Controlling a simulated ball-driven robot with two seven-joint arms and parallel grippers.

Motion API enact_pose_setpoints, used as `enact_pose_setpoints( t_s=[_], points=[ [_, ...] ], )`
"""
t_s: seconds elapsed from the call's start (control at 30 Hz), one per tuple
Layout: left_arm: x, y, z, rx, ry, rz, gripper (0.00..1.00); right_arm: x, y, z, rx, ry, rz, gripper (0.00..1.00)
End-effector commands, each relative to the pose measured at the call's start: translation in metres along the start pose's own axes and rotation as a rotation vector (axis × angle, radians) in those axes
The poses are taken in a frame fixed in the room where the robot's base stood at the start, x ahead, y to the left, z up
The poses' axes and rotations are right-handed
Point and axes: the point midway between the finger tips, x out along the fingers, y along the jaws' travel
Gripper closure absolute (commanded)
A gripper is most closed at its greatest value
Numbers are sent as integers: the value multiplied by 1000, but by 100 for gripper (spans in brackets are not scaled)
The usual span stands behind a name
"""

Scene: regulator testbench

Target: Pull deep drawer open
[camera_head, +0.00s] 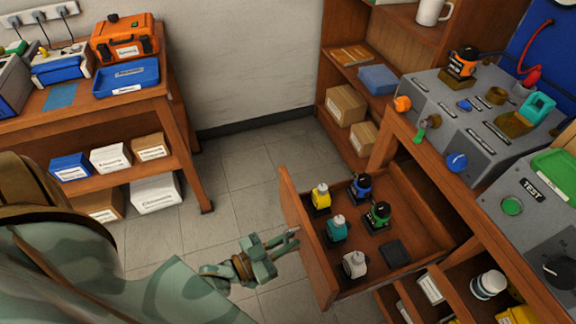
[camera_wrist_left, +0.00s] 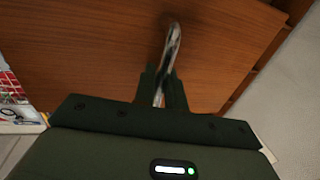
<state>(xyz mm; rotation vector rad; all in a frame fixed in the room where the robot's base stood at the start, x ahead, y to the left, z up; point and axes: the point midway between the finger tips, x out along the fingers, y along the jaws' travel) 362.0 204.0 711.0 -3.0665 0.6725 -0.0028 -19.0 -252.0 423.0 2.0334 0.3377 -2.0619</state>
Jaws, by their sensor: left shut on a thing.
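The deep drawer (camera_head: 308,240) is a wooden drawer under the bench at the right, pulled well out in the head view. Inside stand several small regulators with yellow, teal, blue, green and white tops, and a dark square pad (camera_head: 394,253). My left gripper (camera_head: 290,238) is at the outer face of the drawer front. In the left wrist view its fingers (camera_wrist_left: 163,88) are shut on the shiny metal handle (camera_wrist_left: 173,45), with the wooden drawer front (camera_wrist_left: 90,50) beyond. My right gripper is not in view.
A testbench (camera_head: 455,135) with knobs and regulators stands above the drawer. Lower open compartments hold a white jar (camera_head: 488,285). A side table (camera_head: 180,125) with boxes stands at the left. The tiled floor (camera_head: 235,190) between is clear.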

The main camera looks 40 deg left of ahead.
Motion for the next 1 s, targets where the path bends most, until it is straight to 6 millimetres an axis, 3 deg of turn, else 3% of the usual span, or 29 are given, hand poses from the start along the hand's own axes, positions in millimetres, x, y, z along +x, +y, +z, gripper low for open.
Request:
enact_pose_setpoints(
  t_s=[0.03, 0.07, 0.5, 0.63, 0.77, 1.0],
  points=[
    [-1, 0, 2, 0, -5, 1, 100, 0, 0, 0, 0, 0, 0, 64],
    [-1, 0, 2, 0, -5, 1, 83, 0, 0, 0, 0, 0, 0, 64],
    [0, 0, 1, 0, -2, 0, 83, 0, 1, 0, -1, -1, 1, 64],
    [-8, 0, 0, -1, -3, 0, 83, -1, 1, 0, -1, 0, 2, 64],
    [-32, 0, 0, 0, -6, 1, 83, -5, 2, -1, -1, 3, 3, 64],
    [-98, 1, 1, 0, -9, 1, 83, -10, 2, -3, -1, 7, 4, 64]
  ],
)
